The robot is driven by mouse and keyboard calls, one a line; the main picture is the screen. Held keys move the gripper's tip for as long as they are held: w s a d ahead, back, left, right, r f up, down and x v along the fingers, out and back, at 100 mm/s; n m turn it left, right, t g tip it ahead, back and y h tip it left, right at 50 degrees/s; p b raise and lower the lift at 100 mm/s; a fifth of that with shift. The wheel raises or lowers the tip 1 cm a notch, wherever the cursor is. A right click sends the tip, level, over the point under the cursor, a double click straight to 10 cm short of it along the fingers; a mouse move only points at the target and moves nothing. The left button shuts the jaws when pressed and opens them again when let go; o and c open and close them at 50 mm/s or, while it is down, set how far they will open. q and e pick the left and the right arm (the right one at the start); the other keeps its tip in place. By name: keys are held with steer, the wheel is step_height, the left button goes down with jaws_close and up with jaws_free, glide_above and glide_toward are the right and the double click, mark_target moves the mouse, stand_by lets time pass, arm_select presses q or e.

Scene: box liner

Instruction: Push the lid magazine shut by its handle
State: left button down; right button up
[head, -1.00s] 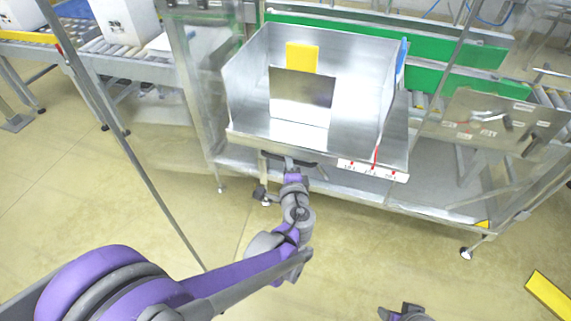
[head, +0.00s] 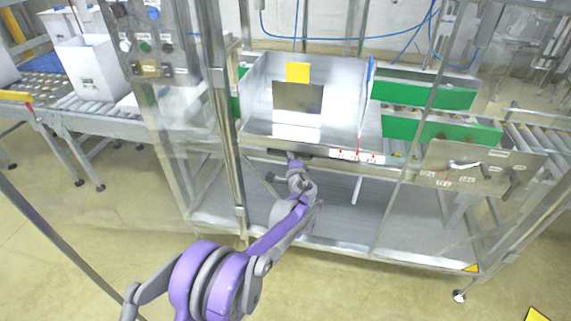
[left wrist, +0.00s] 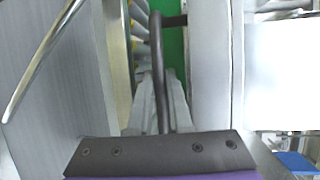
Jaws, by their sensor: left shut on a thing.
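The lid magazine (head: 345,100) is an open metal tray with high side walls in the head view, sitting within the machine frame. In the head view the handle is mostly hidden by the gripper. My right gripper is out of view.
A steel post (head: 228,120) stands left of the magazine, close to my left arm. A control panel (head: 480,165) is at the right, with green conveyor guards (head: 440,130) behind. A white box (head: 88,68) sits on the left conveyor. The lower shelf is bare.

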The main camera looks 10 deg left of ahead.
arm_select(q)
steer(key=w, duration=0.3)
steer(key=shift+r, duration=0.1)
steer(key=shift+w, duration=0.1)
steer(key=c, duration=1.2)
jaws_free()
steer(key=shift+o, duration=0.4)
steer(key=shift+w, duration=0.15)
steer(key=v, duration=1.1)
steer(key=shift+p, duration=0.45)
steer(key=shift+w, duration=0.1)
